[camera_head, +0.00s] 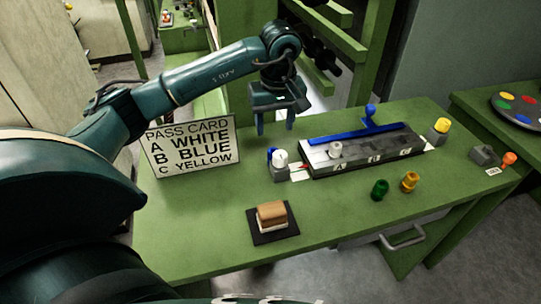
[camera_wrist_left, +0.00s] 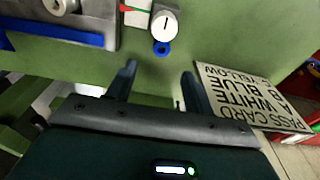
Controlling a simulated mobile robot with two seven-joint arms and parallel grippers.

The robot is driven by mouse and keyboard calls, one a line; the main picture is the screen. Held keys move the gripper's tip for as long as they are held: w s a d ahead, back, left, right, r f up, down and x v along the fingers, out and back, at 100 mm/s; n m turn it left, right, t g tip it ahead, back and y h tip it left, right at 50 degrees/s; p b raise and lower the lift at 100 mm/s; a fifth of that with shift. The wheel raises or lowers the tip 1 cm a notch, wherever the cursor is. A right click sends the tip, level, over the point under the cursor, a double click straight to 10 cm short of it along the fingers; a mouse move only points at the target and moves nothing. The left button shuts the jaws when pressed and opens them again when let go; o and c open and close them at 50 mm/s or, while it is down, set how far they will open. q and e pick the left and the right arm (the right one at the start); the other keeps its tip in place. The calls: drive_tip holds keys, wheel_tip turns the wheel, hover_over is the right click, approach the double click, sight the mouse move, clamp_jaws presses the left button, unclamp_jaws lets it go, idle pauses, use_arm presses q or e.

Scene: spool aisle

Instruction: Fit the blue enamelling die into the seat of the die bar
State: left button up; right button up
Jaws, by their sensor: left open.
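The blue die (camera_head: 271,153) stands on the green bench at the left end of the die bar, partly hidden behind a white-topped piece (camera_head: 280,158). In the left wrist view it shows as a blue ring (camera_wrist_left: 162,49) beside the white top (camera_wrist_left: 165,21). The grey die bar (camera_head: 385,151) has marks A, B and C along its front; a pale die (camera_head: 335,149) stands at A. No die shows at B or C. My left gripper (camera_head: 275,127) is open and empty, pointing down above and behind the blue die. My right gripper is not in view.
A pass card (camera_head: 190,147) reads A white, B blue, C yellow. A blue handled bar (camera_head: 355,133) lies behind the die bar. Green (camera_head: 380,189) and amber (camera_head: 410,181) dies stand in front. A yellow-topped piece (camera_head: 441,126) is at right. A brown-topped block (camera_head: 272,214) sits front left.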

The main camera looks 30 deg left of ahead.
sight(273, 148)
use_arm(q)
wheel_tip(273, 148, down, 3)
drive_tip(key=shift+w+a+f, duration=0.1)
drive_tip(key=shift+w+a, duration=0.05)
wheel_tip(273, 148, down, 5)
drive_tip(key=shift+a+r+p, duration=0.1)
drive_tip(key=shift+p, duration=0.55)
drive_tip(key=shift+f, duration=0.3)
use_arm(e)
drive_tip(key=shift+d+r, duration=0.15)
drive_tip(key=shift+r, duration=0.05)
use_arm(q)
drive_tip(key=shift+c, duration=0.3)
clamp_jaws()
